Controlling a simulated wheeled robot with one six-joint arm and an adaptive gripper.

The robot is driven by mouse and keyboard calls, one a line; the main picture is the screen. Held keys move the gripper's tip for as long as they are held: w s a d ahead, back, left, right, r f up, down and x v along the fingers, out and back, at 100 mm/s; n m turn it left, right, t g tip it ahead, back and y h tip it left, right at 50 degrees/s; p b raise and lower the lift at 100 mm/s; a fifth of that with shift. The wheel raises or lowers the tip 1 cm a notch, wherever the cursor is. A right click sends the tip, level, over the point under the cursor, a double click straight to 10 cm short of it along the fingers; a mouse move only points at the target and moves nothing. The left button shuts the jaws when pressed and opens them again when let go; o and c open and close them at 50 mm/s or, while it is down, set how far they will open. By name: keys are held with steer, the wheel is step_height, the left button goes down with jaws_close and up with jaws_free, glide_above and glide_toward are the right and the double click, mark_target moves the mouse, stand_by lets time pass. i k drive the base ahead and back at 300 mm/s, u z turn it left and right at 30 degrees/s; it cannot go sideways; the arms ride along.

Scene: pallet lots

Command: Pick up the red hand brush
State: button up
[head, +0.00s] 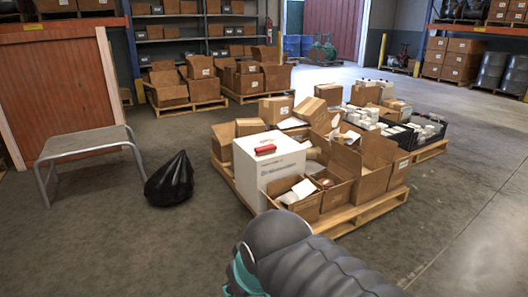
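A small red object (265,149) lies on top of a large white box (262,175), near the front corner of a loaded pallet. It looks like the red hand brush, but it is too small here to make out bristles or a handle. A grey ribbed part of my own arm with a teal ring shows at the bottom of the head view, in front of the pallet. My gripper's fingers are not in view, and nothing is seen touching the red object.
The wooden pallet (352,219) also bears open cartons (372,184) around the white box. Bare concrete floor (120,245) lies in front and left. Shelving (190,42) stands behind.

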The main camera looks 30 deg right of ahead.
mark_target(262, 151)
steer(key=k, duration=0.6)
steer(key=z, duration=0.75)
steer(key=i, duration=0.95)
steer(key=z, duration=0.6)
steer(key=i, duration=1)
steer(key=u, duration=0.55)
steer(key=i, duration=0.7)
steer(key=u, duration=0.4)
